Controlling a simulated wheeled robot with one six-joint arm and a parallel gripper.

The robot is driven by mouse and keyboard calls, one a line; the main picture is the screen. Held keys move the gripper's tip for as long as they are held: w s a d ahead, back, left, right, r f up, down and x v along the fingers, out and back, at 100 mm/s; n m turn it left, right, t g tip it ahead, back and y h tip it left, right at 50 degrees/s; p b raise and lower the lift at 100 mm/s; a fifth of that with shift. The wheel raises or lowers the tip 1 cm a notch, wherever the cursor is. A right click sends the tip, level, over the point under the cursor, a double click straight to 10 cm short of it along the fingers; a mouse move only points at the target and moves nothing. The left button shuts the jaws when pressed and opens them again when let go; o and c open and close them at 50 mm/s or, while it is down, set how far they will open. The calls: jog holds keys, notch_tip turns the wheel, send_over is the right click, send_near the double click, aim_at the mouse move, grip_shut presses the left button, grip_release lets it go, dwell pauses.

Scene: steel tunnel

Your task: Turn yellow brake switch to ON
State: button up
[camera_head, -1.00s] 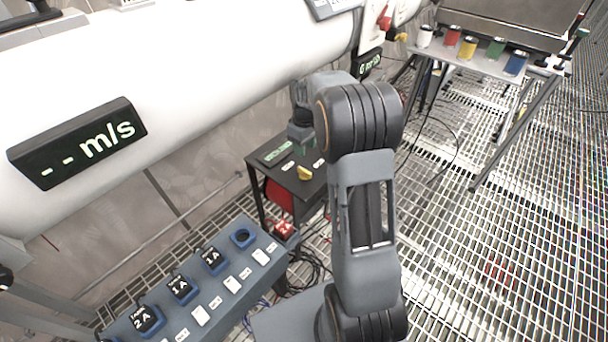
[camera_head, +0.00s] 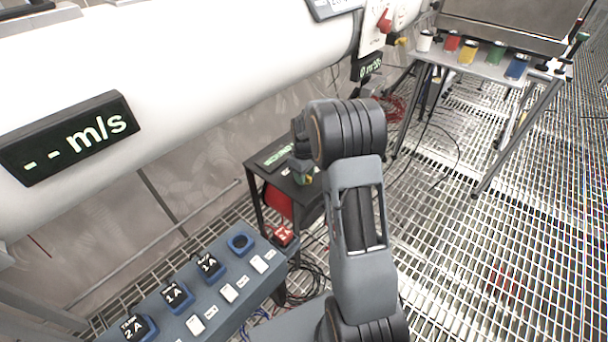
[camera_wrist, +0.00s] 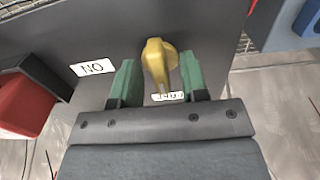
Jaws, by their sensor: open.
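The yellow brake switch (camera_wrist: 158,62) is on a dark panel (camera_wrist: 205,25) in the wrist view. Its narrow end points toward a white label (camera_wrist: 167,96), partly hidden by my gripper and hard to read. Another white label (camera_wrist: 93,68) reads ON, upside down, to the left of the switch. My gripper (camera_wrist: 160,80) is open, with one green finger on each side of the switch and a gap to each. In the head view my gripper (camera_head: 303,177) is over the black table (camera_head: 262,172), and the switch is mostly hidden there.
A red block (camera_wrist: 25,105) sits left of the panel in the wrist view. A blue box (camera_head: 205,290) with several fuse slots stands at the lower left in the head view. A large white pipe (camera_head: 200,70) runs behind. A table with colored cans (camera_head: 468,52) stands at the upper right.

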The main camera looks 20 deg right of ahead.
grip_shut()
jog(key=shift+r, duration=0.1)
dwell(0.4)
jog(key=m+p, duration=0.2)
jog(key=m, duration=0.1)
jog(key=m+p, duration=0.2)
jog(key=m, duration=0.3)
jog(key=shift+m, duration=0.4)
jog(key=m+p, duration=0.1)
jog(key=m, duration=0.3)
jog(key=shift+p, duration=0.4)
jog(key=shift+m+p, duration=0.45)
jog(key=shift+m, duration=2.05)
